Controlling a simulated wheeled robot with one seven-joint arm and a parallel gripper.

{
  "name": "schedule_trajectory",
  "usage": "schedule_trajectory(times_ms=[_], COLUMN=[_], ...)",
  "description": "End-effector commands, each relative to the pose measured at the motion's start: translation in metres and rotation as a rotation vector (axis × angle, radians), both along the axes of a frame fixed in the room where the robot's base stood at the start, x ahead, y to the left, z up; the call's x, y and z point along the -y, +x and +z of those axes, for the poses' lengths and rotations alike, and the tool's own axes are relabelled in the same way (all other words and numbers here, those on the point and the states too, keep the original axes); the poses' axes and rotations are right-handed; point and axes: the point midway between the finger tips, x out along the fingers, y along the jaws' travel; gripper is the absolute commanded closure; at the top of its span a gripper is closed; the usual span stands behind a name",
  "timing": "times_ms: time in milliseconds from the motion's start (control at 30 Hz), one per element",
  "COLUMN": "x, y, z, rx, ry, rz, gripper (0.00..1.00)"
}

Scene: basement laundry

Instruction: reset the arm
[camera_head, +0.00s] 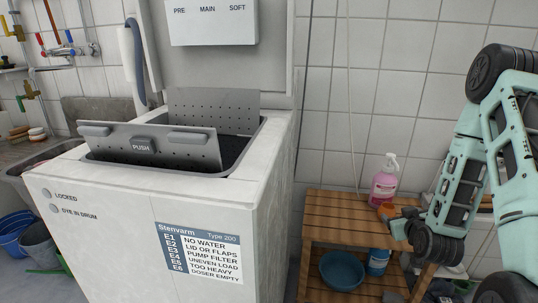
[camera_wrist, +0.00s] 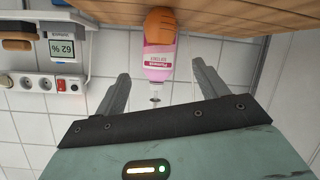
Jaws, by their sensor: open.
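My arm (camera_head: 465,185) reaches in from the right edge in the head view, bent down toward the slatted wooden stand. My gripper (camera_head: 397,223) is at the stand's right end, close to the orange object there. In the wrist view my gripper (camera_wrist: 162,68) has its two fingers spread wide with nothing held between them. Beyond the fingertips there is a pink bottle (camera_wrist: 158,62) with an orange object (camera_wrist: 159,25) in front of it. The wrist picture is upside down.
The pink pump bottle (camera_head: 384,187) and orange object (camera_head: 387,210) stand on the wooden stand (camera_head: 340,215). A blue basin (camera_head: 342,270) and blue container (camera_head: 378,262) are below. A washing machine (camera_head: 120,235) with raised lid fills the left; tiled wall lies behind.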

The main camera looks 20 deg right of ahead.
Motion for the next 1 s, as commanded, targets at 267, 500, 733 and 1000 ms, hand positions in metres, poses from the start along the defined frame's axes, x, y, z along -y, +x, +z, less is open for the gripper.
schedule_trajectory(times_ms=[267,500,733,1000], x=[-0.024,-0.1,-0.176,-0.238], y=[0.018,0.034,0.006,-0.054], z=[0.01,0.037,0.074,0.115], rx=[-0.07,-0.31,-0.559,-0.796], ry=[0.052,0.202,0.329,0.426], rz=[0.066,0.189,0.235,0.235], gripper=[0.28,0.28,0.28,0.28])
